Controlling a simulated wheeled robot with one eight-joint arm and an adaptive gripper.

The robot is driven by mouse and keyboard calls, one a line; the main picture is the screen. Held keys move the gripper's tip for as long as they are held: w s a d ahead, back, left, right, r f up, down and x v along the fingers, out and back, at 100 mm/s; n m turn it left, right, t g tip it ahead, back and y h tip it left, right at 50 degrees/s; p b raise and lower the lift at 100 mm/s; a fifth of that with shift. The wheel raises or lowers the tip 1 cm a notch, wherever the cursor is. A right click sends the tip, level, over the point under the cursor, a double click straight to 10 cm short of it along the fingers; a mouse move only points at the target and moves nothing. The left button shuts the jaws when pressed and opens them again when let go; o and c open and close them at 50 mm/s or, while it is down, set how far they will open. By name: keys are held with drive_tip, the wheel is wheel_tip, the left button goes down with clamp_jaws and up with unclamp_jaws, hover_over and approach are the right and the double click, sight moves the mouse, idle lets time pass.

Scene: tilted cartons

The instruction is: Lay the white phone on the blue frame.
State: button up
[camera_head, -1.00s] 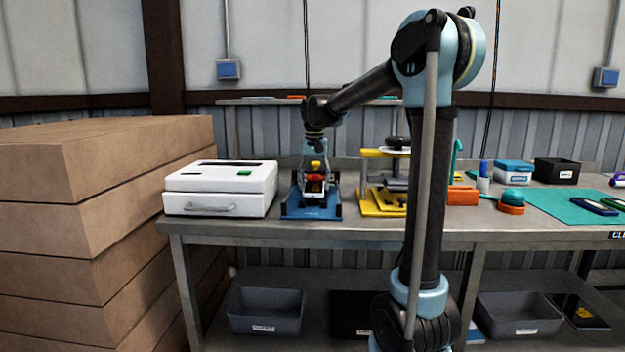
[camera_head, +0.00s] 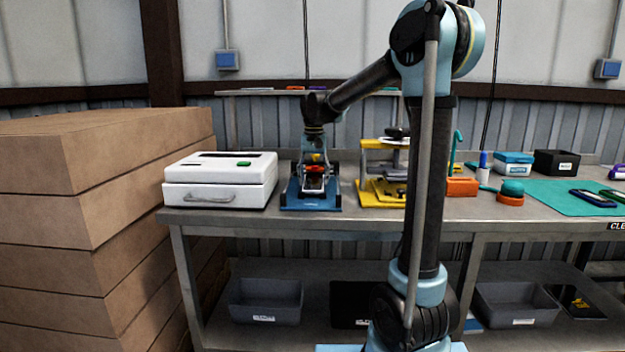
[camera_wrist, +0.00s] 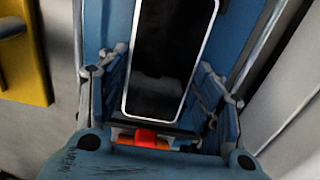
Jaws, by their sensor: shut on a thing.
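The white phone (camera_wrist: 168,60), with a white edge and dark screen, lies between my gripper's fingers (camera_wrist: 160,90) in the wrist view. Its near end is close to the gripper's palm and its far end runs out of the picture. My gripper is shut on it. The blue frame (camera_head: 311,203) stands on the bench right of the white box, and my gripper (camera_head: 315,188) hangs over it in the head view. Blue parts of the frame (camera_wrist: 241,38) show behind the phone in the wrist view. I cannot tell whether phone and frame touch.
A white box (camera_head: 220,182) stands close on the frame's left. A yellow fixture (camera_head: 375,192) stands close on its right, partly behind my arm. Farther right are an orange block (camera_head: 461,187) and a green mat (camera_head: 560,200). Stacked cartons (camera_head: 100,200) stand left of the bench.

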sight(314, 180)
drive_tip(key=shift+f, duration=0.15)
drive_tip(key=o, duration=1.5)
wheel_tip(314, 180, up, 12)
